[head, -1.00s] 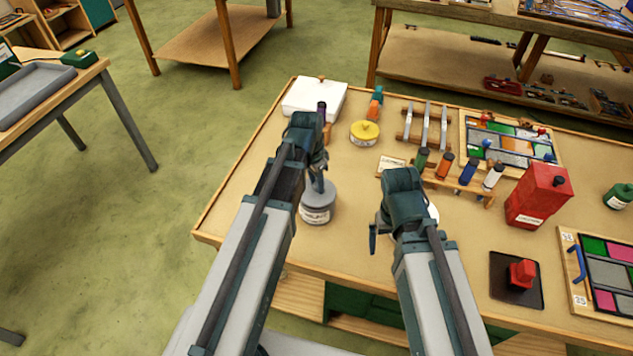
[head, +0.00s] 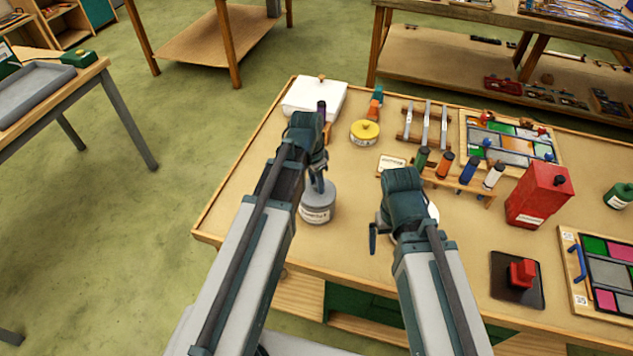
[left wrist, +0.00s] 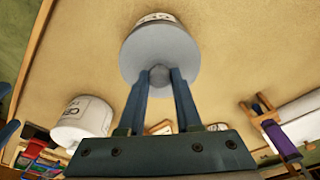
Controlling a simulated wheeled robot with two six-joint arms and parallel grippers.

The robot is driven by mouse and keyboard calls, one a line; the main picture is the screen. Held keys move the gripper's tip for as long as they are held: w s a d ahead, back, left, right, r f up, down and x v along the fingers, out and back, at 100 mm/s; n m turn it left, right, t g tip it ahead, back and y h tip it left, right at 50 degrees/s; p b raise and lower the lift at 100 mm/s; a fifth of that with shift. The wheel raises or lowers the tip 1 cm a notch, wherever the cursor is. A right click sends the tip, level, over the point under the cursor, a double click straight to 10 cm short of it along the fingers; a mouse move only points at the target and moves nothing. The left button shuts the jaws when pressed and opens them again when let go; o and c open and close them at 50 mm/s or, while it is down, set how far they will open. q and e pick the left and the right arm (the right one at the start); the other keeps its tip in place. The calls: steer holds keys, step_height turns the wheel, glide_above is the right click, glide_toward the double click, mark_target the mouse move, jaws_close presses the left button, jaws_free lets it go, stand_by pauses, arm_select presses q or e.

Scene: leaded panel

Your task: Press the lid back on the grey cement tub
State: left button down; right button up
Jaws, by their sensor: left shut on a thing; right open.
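The grey cement tub (head: 316,213) stands upright near the front left of the bench, with a label on its side. Its grey lid (head: 328,188) is at the tub's top; in the left wrist view the round lid (left wrist: 160,52) covers the tub's mouth. My left gripper (head: 318,184) is shut on the lid's knob (left wrist: 159,75), directly above the tub. I cannot tell whether the lid is fully seated or a small gap remains. My right gripper (head: 378,232) is open and empty, to the right of the tub, its fingers partly hidden by its arm.
A white labelled tub (left wrist: 82,122) stands beside the grey one, mostly hidden behind my right arm in the head view. A yellow-lidded tin (head: 365,132) and a white box (head: 313,97) are farther back. A red can (head: 538,195) stands right. Bare bench (head: 235,205) lies left of the tub.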

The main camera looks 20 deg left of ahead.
stand_by(0.4)
arm_select(q)
steer(key=c, duration=0.5)
jaws_free()
steer(key=shift+f+b, duration=0.85)
stand_by(0.5)
steer(key=shift+r, duration=0.15)
stand_by(0.8)
steer(key=o, duration=0.5)
steer(key=shift+r+p, duration=0.15)
steer(key=shift+p, duration=0.15)
